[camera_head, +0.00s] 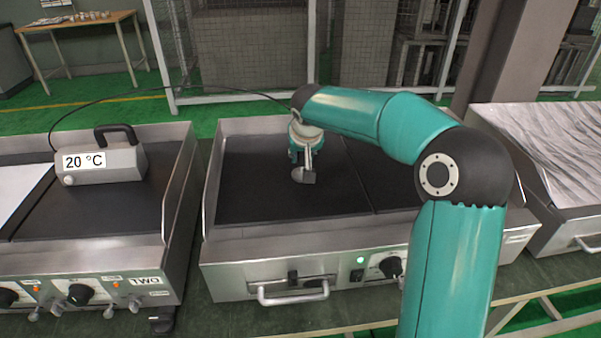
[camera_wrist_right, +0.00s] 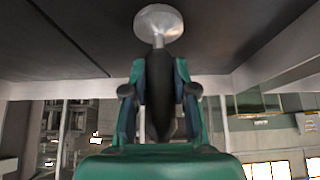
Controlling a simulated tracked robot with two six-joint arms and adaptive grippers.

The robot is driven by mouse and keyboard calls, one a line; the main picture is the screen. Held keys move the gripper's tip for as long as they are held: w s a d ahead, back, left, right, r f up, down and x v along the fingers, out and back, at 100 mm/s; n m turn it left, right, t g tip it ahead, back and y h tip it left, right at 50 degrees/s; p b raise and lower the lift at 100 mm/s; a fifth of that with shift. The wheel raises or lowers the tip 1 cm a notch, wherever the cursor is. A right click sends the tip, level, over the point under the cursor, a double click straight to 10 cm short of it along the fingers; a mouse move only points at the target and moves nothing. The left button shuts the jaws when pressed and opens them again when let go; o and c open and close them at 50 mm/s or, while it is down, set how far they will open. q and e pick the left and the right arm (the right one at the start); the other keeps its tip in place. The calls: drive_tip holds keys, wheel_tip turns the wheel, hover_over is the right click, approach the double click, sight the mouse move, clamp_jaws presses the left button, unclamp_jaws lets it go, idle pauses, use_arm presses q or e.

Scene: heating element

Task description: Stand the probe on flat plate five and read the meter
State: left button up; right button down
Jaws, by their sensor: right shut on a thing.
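My right gripper (camera_head: 306,138) hangs over the middle cooking unit, pointing down. In the wrist view the right gripper (camera_wrist_right: 158,85) is shut on the black handle of the probe (camera_wrist_right: 158,24), which ends in a round metal disc. In the head view the probe (camera_head: 304,176) is low over the dark left plate (camera_head: 250,185) of that unit. I cannot tell if its disc touches the plate. No number five is readable. The grey meter (camera_head: 110,165) on the left unit reads 20 °C. My left gripper is not in view.
A black cable (camera_head: 165,96) arcs from the meter toward the probe. The left unit (camera_head: 100,255) is marked TWO. The middle unit has raised metal side walls and a green light (camera_head: 360,260). A unit with a shiny, streaked top (camera_head: 550,150) stands at the right.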

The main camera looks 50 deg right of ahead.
sight(303, 165)
drive_tip(key=shift+f+b, duration=0.35)
drive_tip(key=shift+f, duration=1.85)
drive_tip(key=shift+f, duration=0.15)
drive_tip(key=c, duration=0.9)
unclamp_jaws()
drive_tip(key=shift+r, duration=0.3)
drive_tip(key=v, duration=1.1)
drive_tip(key=shift+s+a+r+p, duration=0.2)
drive_tip(key=shift+s+r+p, duration=0.05)
drive_tip(key=shift+p, duration=0.1)
